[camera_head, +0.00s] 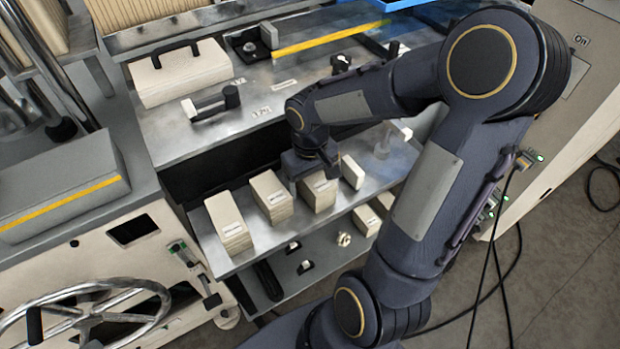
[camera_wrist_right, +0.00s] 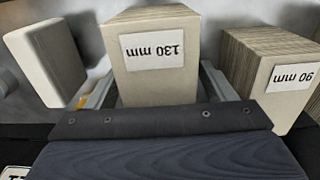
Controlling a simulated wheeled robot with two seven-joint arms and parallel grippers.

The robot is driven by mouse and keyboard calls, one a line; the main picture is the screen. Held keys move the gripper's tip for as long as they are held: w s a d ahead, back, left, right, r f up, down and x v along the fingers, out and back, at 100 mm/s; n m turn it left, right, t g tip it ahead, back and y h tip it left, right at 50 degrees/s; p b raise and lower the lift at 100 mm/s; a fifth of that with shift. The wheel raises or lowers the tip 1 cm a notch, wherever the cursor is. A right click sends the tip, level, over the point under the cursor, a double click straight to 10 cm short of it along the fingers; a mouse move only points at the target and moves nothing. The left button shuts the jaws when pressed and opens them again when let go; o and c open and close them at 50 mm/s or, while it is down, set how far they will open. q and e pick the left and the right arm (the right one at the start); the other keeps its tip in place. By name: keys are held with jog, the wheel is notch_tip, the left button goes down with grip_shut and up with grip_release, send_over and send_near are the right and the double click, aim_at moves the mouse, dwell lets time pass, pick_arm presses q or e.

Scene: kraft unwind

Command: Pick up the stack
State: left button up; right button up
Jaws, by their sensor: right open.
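A beige stack labelled "130 mm" (camera_wrist_right: 155,75) stands in the middle of the right wrist view. In the head view this stack (camera_head: 319,195) is third from the left on the metal shelf, partly under my right gripper (camera_head: 308,168). The right gripper is open, with one finger on each side of the 130 mm stack. Whether the fingers touch it, and how deep they reach, I cannot tell. A stack labelled "90 mm" (camera_wrist_right: 283,85) stands beside it; it also shows in the head view (camera_head: 271,198). My left gripper is not in view.
Another stack (camera_head: 228,222) stands at the shelf's left end. A pale block (camera_head: 353,172) stands close on the other side of the 130 mm stack; the wrist view shows it too (camera_wrist_right: 45,62). The steel worktop (camera_head: 230,130) overhangs behind the shelf (camera_head: 250,248). A handwheel (camera_head: 95,315) is at lower left.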

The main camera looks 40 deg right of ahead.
jog(key=c, duration=1.2)
jog(key=shift+o, duration=0.2)
jog(key=shift+r, duration=0.1)
